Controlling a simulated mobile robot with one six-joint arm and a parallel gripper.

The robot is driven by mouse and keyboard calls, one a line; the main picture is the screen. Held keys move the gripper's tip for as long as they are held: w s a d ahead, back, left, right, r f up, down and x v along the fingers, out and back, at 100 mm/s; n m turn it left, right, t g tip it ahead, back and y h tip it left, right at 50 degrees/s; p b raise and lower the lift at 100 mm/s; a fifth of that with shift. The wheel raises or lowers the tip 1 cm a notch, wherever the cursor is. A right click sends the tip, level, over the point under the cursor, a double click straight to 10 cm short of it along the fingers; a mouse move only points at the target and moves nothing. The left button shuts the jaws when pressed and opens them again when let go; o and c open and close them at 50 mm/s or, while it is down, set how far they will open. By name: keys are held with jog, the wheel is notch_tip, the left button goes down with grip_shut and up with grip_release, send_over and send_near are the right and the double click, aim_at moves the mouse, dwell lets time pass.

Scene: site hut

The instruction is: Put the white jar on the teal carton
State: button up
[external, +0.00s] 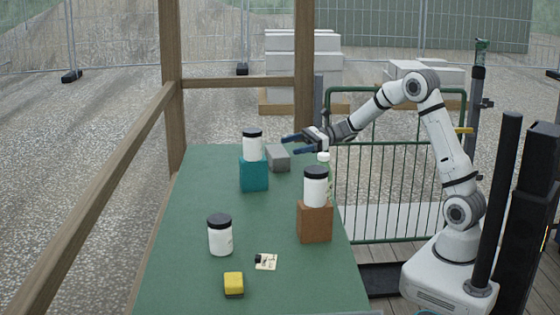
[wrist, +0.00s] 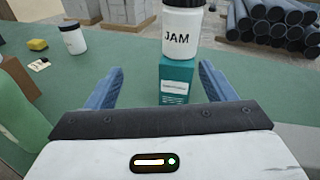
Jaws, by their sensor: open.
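A white jar (external: 252,149) with a dark lid stands upright on top of the teal carton (external: 254,175) at the far part of the table. In the wrist view the jar (wrist: 183,33) reads JAM and rests on the teal carton (wrist: 175,84). My gripper (external: 288,145) is open and empty, to the right of this jar and apart from it. In the wrist view the jar and carton stand ahead of my open fingers (wrist: 159,76). Another white jar (external: 315,190) stands on a brown carton (external: 315,224). A third white jar (external: 220,238) stands on the green table.
A grey block (external: 278,158) lies beside the teal carton, below my gripper. A pale green bottle with a white cap (external: 323,160) stands behind the brown carton's jar. A yellow block (external: 233,284) and a small note (external: 266,262) lie near the front. The table's middle is clear.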

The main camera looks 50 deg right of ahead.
jog(key=s+f+n+g+h, duration=0.3)
jog(key=s+n+g+h, duration=0.5)
jog(key=s, duration=1.1)
jog(key=s+d+f+n+t+h, duration=0.3)
jog(key=s+d+n+h, duration=0.4)
jog(key=s+d+n, duration=0.6)
jog(key=shift+s+d+f+n, duration=0.15)
jog(key=shift+s+f+n, duration=0.2)
jog(key=shift+s, duration=0.45)
